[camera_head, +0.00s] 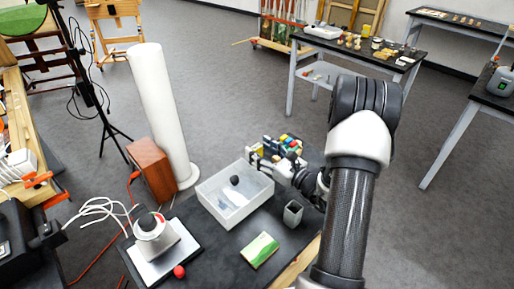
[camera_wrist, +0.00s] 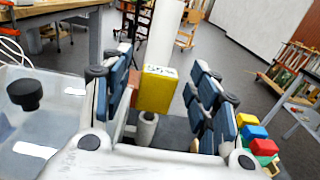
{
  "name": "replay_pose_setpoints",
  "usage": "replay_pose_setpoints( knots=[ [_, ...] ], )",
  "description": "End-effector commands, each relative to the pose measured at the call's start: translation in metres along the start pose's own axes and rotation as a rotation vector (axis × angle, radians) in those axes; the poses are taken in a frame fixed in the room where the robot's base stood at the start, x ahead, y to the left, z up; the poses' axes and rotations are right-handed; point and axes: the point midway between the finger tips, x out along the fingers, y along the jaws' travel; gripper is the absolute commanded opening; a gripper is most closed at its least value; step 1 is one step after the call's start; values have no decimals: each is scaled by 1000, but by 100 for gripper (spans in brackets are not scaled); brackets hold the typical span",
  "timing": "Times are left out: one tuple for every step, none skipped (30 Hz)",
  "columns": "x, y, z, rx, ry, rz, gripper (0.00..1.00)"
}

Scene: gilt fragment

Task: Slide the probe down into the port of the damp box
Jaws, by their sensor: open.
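The damp box (camera_head: 214,208) is a whitish, translucent box with a dark round knob on the dark table. In the wrist view the box (camera_wrist: 62,132) is at the left, with its black knob (camera_wrist: 25,93). My gripper (camera_head: 258,157) is at the box's far right corner; in the wrist view my gripper (camera_wrist: 165,88) is open. A yellow block-shaped piece with a marked pale top, perhaps the probe's head (camera_wrist: 156,90), appears between the fingers, with a gap at the right. Below it is a short grey cylinder (camera_wrist: 147,128), possibly the port; whether they touch is unclear.
Coloured blocks (camera_wrist: 257,139) lie right of my gripper. A grey square cup (camera_head: 292,213) and a green-and-cream block (camera_head: 260,250) stand near the box. A tall white column (camera_head: 160,115) and brown wooden box (camera_head: 152,169) rise behind it.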

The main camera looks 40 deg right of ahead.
Motion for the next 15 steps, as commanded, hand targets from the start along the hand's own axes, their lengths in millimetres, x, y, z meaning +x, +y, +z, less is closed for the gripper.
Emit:
replay_pose_setpoints(
  knots=[
    [-11,-2,0,2,0,-6,55],
    [-18,-2,0,2,0,-7,55],
    [-27,-2,0,2,0,-6,55],
    [-34,-2,0,2,0,-8,55],
    [-40,-2,0,2,0,-7,55],
    [-49,-2,0,2,-1,-7,55],
    [-55,-2,1,1,-1,-7,55],
    [-61,-2,1,1,-1,-7,55],
    [-69,-2,1,1,-1,-7,55],
    [-74,-2,1,1,-1,-5,55],
    [-78,-2,1,1,-1,-6,55],
    [-84,-1,0,1,-1,-4,55],
    [-88,-1,0,1,-1,-4,55],
    [-91,-1,0,0,-1,-4,55],
    [-94,-1,0,0,-1,-2,55]
  ],
)
